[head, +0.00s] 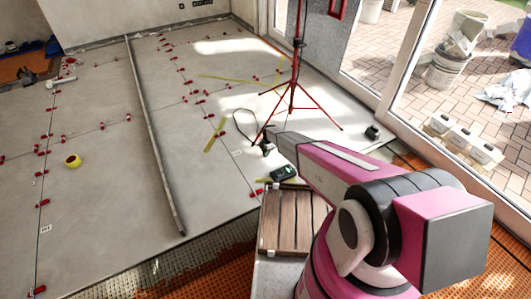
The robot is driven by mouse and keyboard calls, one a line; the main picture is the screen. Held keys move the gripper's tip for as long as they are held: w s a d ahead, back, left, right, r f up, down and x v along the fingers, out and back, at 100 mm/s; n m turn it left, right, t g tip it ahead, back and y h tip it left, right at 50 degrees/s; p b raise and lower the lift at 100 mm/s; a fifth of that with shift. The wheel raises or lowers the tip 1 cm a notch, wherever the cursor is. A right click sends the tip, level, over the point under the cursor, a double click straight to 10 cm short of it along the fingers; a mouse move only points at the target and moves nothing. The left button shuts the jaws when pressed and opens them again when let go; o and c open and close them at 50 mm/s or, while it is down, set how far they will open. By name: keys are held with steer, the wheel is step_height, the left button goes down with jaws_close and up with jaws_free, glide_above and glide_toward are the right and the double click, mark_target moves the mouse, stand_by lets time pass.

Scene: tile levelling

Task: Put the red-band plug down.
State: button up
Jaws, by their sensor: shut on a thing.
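My arm reaches from the lower right to the middle of the picture. My gripper (267,140) is small at its far end, shut, low over the grey tiled floor. A small dark plug with a pale part (266,149) sits at the fingertips, and a black cable (243,113) loops away from there to the left. The plug's red band is too small to make out. I cannot tell whether the plug touches the floor.
A red-legged tripod (292,98) stands just behind. A dark green-and-black device (284,173) lies in front, near a slatted wooden top (291,222). A long straightedge (152,140) and several red clips lie left. A yellow roll (72,161) lies far left.

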steer(key=shift+f, duration=0.2)
steer(key=o, duration=1)
steer(key=shift+r, duration=0.1)
step_height(320, 180, up, 12)
steer(key=d, duration=0.1)
steer(key=s+d+r+m, duration=0.8)
steer(key=s+d+r, duration=0.1)
steer(key=s+r, duration=0.2)
steer(key=s+d+r+m, duration=0.8)
steer(key=s+d+r, duration=0.1)
steer(key=s+r, duration=0.3)
steer(key=s+d+r+m+h, duration=0.1)
steer(key=s+d+r+m, duration=0.7)
steer(key=s+d+r, duration=0.2)
steer(key=shift+s+r+m+t, duration=0.15)
steer(key=shift+s+r, duration=0.15)
steer(key=shift+r, duration=0.4)
steer(key=shift+s+r+m+t, duration=0.1)
steer(key=shift+s+r, duration=0.25)
steer(key=shift+r, duration=0.35)
steer(key=shift+s+r+m+t, duration=0.15)
steer(key=shift+s+r, duration=0.15)
steer(key=shift+r, duration=0.4)
